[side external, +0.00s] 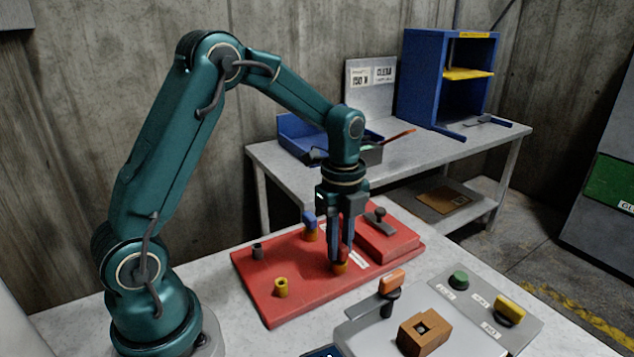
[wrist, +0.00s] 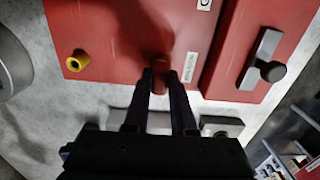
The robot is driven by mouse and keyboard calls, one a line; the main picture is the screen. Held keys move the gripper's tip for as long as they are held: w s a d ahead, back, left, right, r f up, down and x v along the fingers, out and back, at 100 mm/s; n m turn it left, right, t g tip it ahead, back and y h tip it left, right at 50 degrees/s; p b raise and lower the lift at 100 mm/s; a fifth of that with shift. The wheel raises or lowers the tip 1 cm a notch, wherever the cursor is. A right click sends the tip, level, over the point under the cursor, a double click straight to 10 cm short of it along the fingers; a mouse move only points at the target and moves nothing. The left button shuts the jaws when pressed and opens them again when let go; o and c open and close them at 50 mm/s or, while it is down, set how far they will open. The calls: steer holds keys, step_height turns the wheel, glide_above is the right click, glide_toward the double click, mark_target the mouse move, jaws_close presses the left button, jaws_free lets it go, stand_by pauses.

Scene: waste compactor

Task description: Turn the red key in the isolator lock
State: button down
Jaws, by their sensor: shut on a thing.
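The red key (side external: 344,253) stands between the fingers of my gripper (side external: 341,259), over a brass-coloured isolator lock (side external: 340,268) on the red panel (side external: 300,305). My gripper points straight down and is shut on the key.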

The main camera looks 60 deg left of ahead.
steer(key=shift+f, duration=0.15)
steer(key=c, duration=0.7)
jaws_free()
steer(key=shift+o, duration=0.2)
steer(key=shift+c, duration=0.4)
steer(key=shift+r, duration=0.2)
steer(key=shift+r, duration=3.4)
